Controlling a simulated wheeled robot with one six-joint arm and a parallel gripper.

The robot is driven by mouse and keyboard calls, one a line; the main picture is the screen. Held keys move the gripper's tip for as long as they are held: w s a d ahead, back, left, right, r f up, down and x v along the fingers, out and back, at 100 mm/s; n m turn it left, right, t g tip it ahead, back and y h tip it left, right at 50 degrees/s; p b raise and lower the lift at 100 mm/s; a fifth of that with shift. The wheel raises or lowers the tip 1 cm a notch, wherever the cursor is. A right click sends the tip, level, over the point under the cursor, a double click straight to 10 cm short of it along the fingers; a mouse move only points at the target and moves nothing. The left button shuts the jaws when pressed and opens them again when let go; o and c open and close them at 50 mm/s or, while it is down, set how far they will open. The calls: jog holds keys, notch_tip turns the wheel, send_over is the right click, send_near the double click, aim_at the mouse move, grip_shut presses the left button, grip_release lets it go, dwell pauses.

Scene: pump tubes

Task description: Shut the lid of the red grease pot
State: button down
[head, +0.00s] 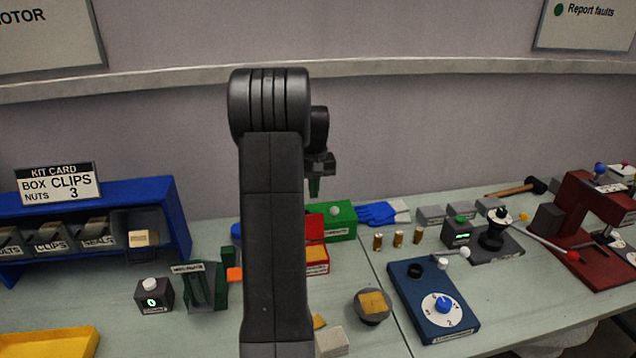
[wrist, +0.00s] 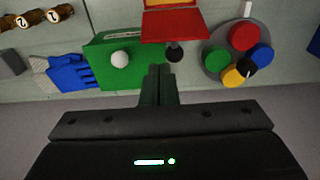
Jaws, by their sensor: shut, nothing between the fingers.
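The red grease pot (head: 316,262) stands on the bench just right of my arm. Its red lid (head: 315,228) stands up, open, at the back of the pot. In the wrist view the lid (wrist: 176,26) is at the top middle, with a dark round knob (wrist: 174,52) on its far side. My gripper (head: 314,188) is above and behind the lid in the head view, partly hidden by my arm. In the wrist view my gripper's fingertips (wrist: 159,70) are together and empty, close to the knob in the picture. I cannot tell whether they touch it.
A green box (head: 342,226) with a white knob is beside the red pot, close to my fingers in the wrist view (wrist: 108,78). A round holder with coloured discs (wrist: 240,50) is on the other side.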

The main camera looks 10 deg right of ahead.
notch_tip(320, 180, down, 6)
jog(key=p, duration=0.1)
jog(key=shift+w, duration=0.25)
jog(key=shift+s+b, duration=0.1)
jog(key=shift+b, duration=0.35)
jog(key=shift+s+t+b, duration=0.25)
jog(key=shift+t+b, duration=0.15)
jog(key=shift+b, duration=0.15)
